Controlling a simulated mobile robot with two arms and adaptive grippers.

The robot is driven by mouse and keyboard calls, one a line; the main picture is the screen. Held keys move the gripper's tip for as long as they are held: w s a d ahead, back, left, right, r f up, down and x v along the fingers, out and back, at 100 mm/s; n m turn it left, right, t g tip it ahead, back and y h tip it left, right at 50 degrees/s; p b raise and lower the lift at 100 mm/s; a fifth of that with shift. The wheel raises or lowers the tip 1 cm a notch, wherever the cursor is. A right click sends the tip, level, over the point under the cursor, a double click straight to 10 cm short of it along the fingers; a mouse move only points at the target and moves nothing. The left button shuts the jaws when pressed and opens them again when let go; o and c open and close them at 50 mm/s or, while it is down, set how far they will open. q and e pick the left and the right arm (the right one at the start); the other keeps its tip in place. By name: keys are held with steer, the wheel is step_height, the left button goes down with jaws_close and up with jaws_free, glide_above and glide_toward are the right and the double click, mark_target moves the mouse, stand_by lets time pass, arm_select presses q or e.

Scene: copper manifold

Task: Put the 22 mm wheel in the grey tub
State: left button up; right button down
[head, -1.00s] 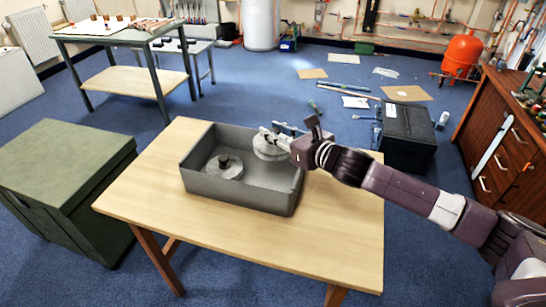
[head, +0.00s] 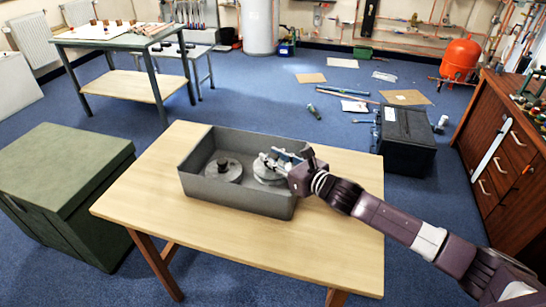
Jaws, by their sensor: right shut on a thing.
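The grey tub (head: 240,194) stands on a light wooden table. One grey wheel (head: 224,170) with a dark hub lies inside the tub at its left. My right gripper (head: 275,164) is over the right part of the tub, shut on a second grey wheel (head: 268,175). That held wheel is down inside the tub, below the rim. Whether it touches the tub floor is hard to tell. The gripper partly covers it. No size marking can be read on either wheel. My left gripper is not in view.
The wooden table (head: 330,235) is bare around the tub. A green chest (head: 65,175) stands at the left and a black box (head: 405,140) behind at the right. A wooden drawer cabinet (head: 500,150) is at the far right. Cardboard and tools lie on the blue floor.

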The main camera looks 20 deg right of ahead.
steer(key=shift+f, duration=0.5)
steer(key=c, duration=1.8)
jaws_free()
steer(key=shift+s+f, duration=0.15)
steer(key=shift+f, duration=0.05)
steer(key=shift+o, duration=0.7)
steer(key=shift+f, duration=0.2)
steer(key=shift+r, duration=0.2)
steer(key=shift+s+d+r+p, duration=0.25)
steer(key=shift+s+r+p, duration=0.1)
steer(key=shift+s, duration=0.15)
steer(key=shift+s+d+r+p, duration=0.25)
steer(key=shift+s+r, duration=0.1)
steer(key=shift+s, duration=0.1)
steer(key=v, duration=0.4)
steer(key=p+v, duration=0.1)
steer(key=v, duration=0.3)
steer(key=shift+s+r, duration=0.15)
steer(key=shift+r, duration=0.15)
steer(key=shift+s+d+r, duration=0.2)
steer(key=shift+s+r, duration=0.05)
steer(key=shift+s, duration=0.3)
